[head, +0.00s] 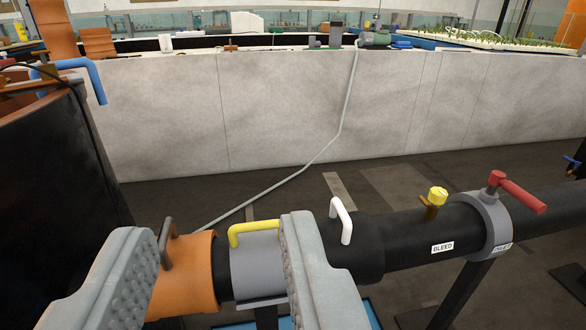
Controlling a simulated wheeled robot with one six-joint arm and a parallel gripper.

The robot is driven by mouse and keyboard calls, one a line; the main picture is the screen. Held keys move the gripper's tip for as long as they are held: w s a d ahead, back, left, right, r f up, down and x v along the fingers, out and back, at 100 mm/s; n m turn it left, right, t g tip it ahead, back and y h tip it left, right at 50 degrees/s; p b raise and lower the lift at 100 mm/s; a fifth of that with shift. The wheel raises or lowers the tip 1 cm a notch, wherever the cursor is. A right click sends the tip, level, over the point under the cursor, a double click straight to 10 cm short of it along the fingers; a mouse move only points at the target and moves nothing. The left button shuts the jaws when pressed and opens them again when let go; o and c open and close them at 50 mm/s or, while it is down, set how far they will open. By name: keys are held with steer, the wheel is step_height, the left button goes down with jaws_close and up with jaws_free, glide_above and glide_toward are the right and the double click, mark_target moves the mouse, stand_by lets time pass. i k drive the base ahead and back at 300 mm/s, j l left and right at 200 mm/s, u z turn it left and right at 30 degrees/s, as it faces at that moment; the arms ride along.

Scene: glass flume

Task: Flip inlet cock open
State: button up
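The inlet cock has a red lever (522,195) on a grey collar (489,224) around the black pipe at the right. The lever sticks out to the right and slightly down, at an angle to the pipe's line. A label, partly cut by shadow and seeming to read INLET (502,247), sits below it. My gripper (215,275) is open at the lower left, its two grey padded fingers wide apart. It is well to the left of the red lever and touches nothing that I can see. The orange coupling and a yellow handle show between and behind the fingers.
A yellow-knobbed bleed valve (437,197) with a BLEED label (443,247) stands left of the red lever. A white handle (342,220), a yellow handle (252,231) and an orange coupling (188,275) line the pipe. A dark tank (60,190) stands left; a pale wall (290,110) stands behind.

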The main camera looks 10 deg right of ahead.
mark_target(496, 178)
steer(key=z, duration=1.35)
